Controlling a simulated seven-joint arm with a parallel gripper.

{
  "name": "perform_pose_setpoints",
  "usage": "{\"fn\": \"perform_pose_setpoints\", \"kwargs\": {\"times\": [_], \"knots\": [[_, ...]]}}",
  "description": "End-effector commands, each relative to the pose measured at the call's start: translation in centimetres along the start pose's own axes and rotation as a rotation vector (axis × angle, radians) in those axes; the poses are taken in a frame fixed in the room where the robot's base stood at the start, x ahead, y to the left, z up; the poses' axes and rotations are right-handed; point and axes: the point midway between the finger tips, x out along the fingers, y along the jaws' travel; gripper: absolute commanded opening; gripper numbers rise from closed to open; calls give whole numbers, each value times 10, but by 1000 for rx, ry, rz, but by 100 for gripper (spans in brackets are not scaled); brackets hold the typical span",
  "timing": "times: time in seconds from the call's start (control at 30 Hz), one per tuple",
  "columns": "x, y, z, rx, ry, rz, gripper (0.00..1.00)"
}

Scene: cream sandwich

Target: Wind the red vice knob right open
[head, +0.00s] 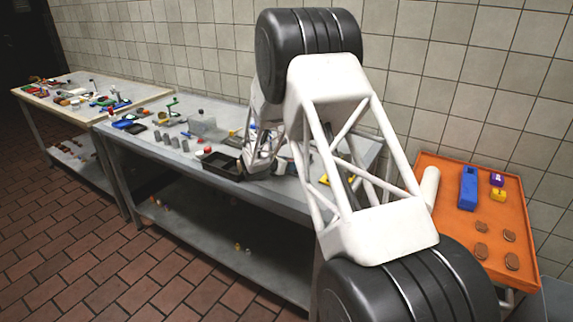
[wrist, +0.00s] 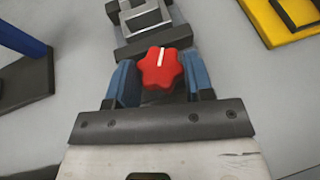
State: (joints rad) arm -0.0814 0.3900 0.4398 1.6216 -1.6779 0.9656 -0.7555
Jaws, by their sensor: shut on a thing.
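The red vice knob (wrist: 161,68) is a lobed star shape with a white mark on its face, seen in the wrist view. It sits at the near end of a grey metal vice (wrist: 150,42), which runs off the top edge. My gripper (wrist: 160,80) has its two blue-padded fingers on the left and right of the knob and is shut on it. In the head view my white lattice arm crosses the middle; I cannot make out the knob or the vice there.
In the wrist view a yellow-and-black object (wrist: 280,20) lies at upper right and a blue bar on a dark base (wrist: 22,75) at left. In the head view the grey bench (head: 160,160) holds a black tray (head: 222,166); an orange tray (head: 450,215) stands at right.

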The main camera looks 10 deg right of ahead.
Motion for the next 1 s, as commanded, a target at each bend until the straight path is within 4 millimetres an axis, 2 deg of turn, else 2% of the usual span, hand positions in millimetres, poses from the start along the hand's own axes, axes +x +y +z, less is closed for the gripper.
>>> {"fn": "perform_pose_setpoints", "kwargs": {"times": [0.5, 1.0], "knots": [[1, -6, 1, -128, 0, 308, 24], [2, -7, 1, -186, 0, 453, 24]]}}
